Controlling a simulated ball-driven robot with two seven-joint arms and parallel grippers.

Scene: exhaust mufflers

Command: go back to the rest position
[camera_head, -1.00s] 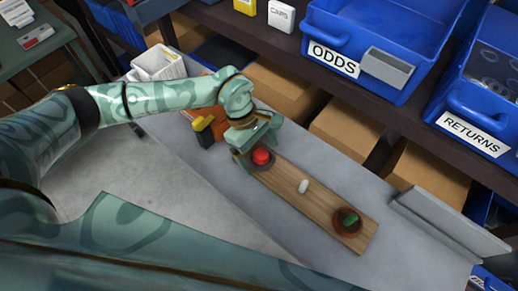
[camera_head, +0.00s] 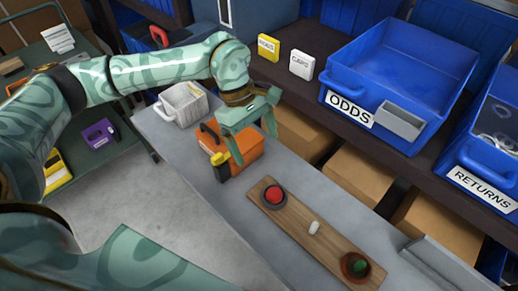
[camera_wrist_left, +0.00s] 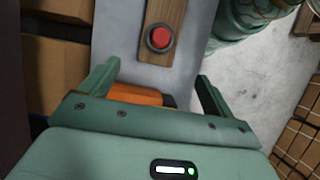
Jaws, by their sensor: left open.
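My left gripper (camera_head: 254,142) is open and empty. In the head view it hangs above the grey bench (camera_head: 190,155), in front of an orange box-like thing (camera_head: 236,155) with a yellow and black part. In the left wrist view the two fingers (camera_wrist_left: 158,85) stand wide apart, with part of the orange thing (camera_wrist_left: 135,95) showing between them. A wooden board (camera_head: 290,225) lies on the bench, with a red round knob (camera_head: 274,195), a small white piece (camera_head: 314,228) and a green piece in a brown dish (camera_head: 355,267). The red knob also shows in the wrist view (camera_wrist_left: 160,38). My right gripper is not in view.
A blue ODDS bin (camera_head: 405,65) and a blue RETURNS bin (camera_head: 490,150) stand on the shelf at the right. Cardboard boxes (camera_head: 355,180) sit below it. A white basket (camera_head: 182,103) is at the bench's far end. A green cart (camera_head: 100,155) stands at the left.

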